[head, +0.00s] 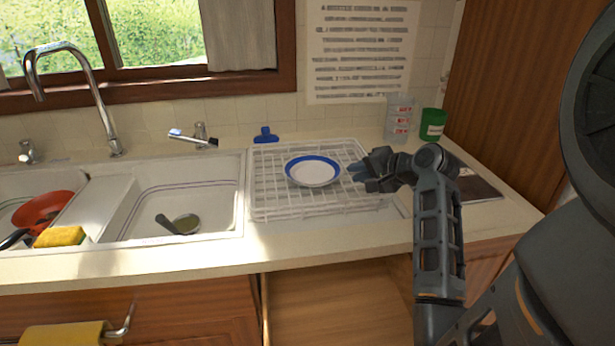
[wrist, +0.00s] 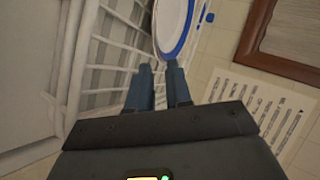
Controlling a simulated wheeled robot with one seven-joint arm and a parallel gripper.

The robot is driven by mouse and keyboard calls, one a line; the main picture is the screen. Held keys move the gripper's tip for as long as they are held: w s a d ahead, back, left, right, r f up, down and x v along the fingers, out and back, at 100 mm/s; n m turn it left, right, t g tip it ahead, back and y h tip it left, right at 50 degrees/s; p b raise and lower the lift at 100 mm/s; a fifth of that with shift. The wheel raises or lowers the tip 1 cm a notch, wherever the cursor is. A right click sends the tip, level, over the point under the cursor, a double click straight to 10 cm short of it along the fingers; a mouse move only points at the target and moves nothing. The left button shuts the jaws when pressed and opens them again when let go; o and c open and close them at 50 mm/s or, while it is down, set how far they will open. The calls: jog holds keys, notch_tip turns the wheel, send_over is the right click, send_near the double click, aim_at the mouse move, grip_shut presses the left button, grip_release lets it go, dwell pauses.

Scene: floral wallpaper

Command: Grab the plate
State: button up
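A white plate with a blue rim (head: 313,172) lies in the white wire dish rack (head: 275,208) on the counter. My gripper (head: 360,172) is at the right side of the plate, close to its rim. In the wrist view, the two blue fingertips (wrist: 160,78) stand apart with a gap between them, and the plate (wrist: 172,25) shows just beyond them. The fingers look empty. I cannot tell whether a fingertip touches the rim.
Left of the rack is a sink (head: 190,200) with a pan inside. A red bowl (head: 48,210) and yellow sponge (head: 60,236) are further left. A green cup (head: 432,124) and stacked clear containers (head: 399,118) stand behind my arm. An open drawer (head: 335,305) is below the counter.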

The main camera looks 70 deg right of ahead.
aim_at(340, 175)
jog(key=p+x, duration=0.1)
jog(key=x, duration=0.6)
jog(key=shift+d+f, duration=0.25)
jog(key=shift+f, duration=0.1)
grip_shut()
